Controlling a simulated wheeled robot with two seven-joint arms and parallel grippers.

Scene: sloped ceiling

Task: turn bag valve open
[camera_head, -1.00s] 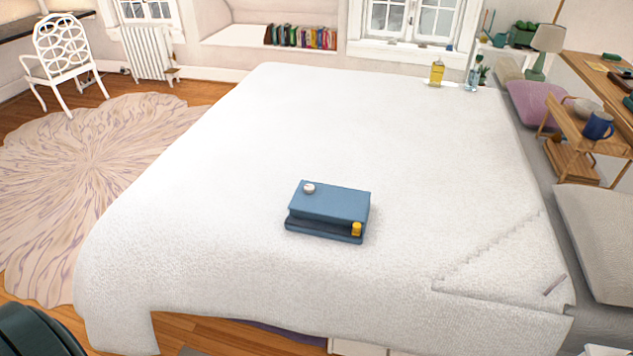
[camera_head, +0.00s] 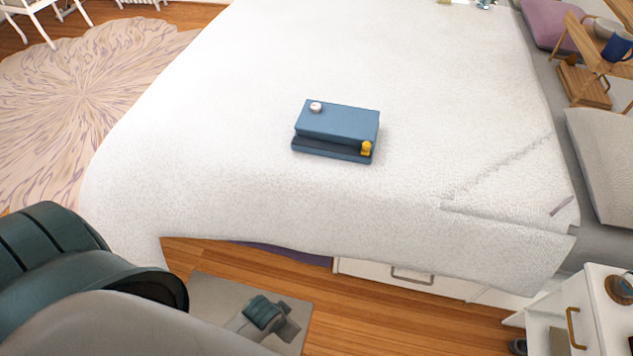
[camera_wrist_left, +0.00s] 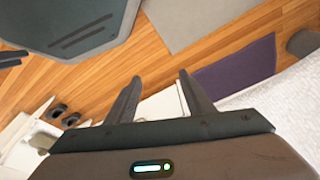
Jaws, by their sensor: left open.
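A blue bag-like block (camera_head: 338,121) lies on the white bed. It has a small white round knob (camera_head: 316,107) at its top left corner and a yellow piece (camera_head: 366,148) at its front right corner. I cannot tell which of them is the valve. The bag is not in that view. My right gripper is not visible.
The bed (camera_head: 230,150) is broad and clear around the bag. White drawers (camera_head: 390,272) sit under its front edge. A white cabinet (camera_head: 602,320) with a handle stands at the lower right. A wooden tray stand (camera_head: 583,85) with a mug (camera_head: 617,46) is at the upper right.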

